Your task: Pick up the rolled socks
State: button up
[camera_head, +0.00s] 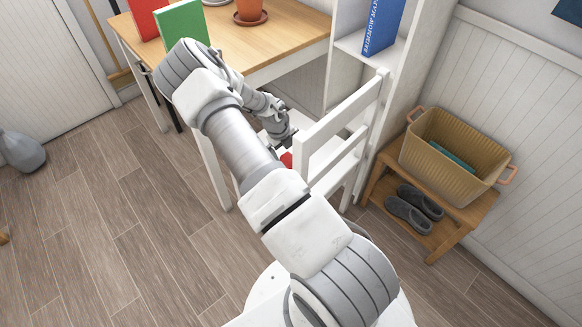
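My gripper (284,136) is at the end of my arm, over the seat of the white chair. It is small and dark here, and I cannot tell whether its fingers are open or shut. A small red thing (287,160) shows just below the gripper, beside the chair back; most of it is hidden by my arm and the chair. It may be the rolled socks, but too little shows to be sure. I cannot tell whether the gripper touches it.
The white chair (343,131) has its slatted back close to my arm. A wooden-topped desk (284,32) with books and a potted plant stands behind. At right, a wooden bench (459,222) holds a basket (447,165) and grey slippers (408,213). The left floor is mostly clear.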

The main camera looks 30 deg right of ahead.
jog(key=x, duration=0.2)
jog(key=b+x, duration=0.1)
jog(key=x, duration=0.2)
jog(key=b+x, duration=0.1)
jog(key=x, duration=0.2)
jog(key=shift+w+a+f, duration=0.1)
jog(key=shift+w+f, duration=0.1)
jog(key=shift+w, duration=0.1)
jog(key=c, duration=1.1)
